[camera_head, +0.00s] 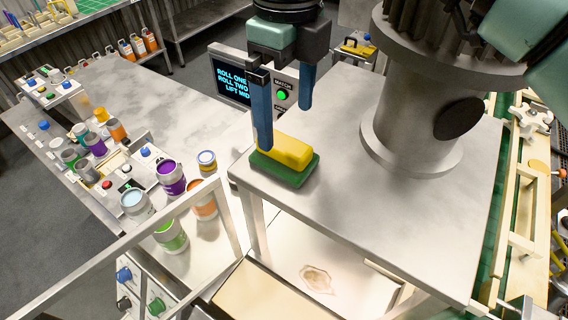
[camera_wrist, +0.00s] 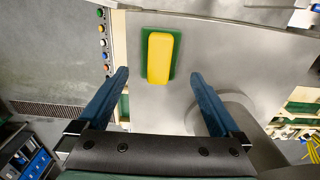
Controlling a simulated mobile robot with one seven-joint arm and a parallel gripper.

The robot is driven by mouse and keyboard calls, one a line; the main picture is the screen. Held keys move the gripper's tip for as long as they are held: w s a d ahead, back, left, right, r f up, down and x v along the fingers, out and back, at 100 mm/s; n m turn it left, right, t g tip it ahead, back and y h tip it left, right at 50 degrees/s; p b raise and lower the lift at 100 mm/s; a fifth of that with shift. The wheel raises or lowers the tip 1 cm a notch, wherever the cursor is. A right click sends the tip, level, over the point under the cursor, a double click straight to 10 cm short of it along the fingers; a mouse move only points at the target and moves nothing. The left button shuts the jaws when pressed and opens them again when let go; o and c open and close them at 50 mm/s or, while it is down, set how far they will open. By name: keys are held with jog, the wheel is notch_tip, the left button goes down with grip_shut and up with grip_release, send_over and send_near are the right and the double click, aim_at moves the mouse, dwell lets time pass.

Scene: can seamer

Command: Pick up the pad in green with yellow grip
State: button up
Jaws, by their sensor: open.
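The green pad (camera_head: 285,173) with its yellow grip (camera_head: 286,152) lies flat near the left corner of the grey metal table. In the wrist view the yellow grip (camera_wrist: 160,57) sits upright in the picture on the green pad (camera_wrist: 147,34). My gripper (camera_head: 286,128) is open, its two blue fingers pointing down above the pad. In the head view the left finger overlaps the pad's grip. In the wrist view my gripper (camera_wrist: 159,73) has a finger on either side of the pad in the picture, with gaps; touching is not evident.
A thick metal column (camera_head: 414,120) stands on the table right of the pad. Several paint cans, such as the purple one (camera_head: 171,178), stand on the lower bench at left.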

aim_at(287, 144)
notch_tip(287, 144, down, 7)
jog(key=b, duration=0.4)
jog(key=shift+s+d+r+b, duration=0.1)
jog(key=shift+r+b, duration=0.1)
jog(key=shift+b, duration=0.1)
jog(key=shift+r, duration=0.1)
jog(key=shift+c, duration=0.3)
jog(key=c, duration=1.1)
notch_tip(287, 144, up, 10)
jog(key=shift+b, duration=0.65)
jog(key=shift+c, duration=0.2)
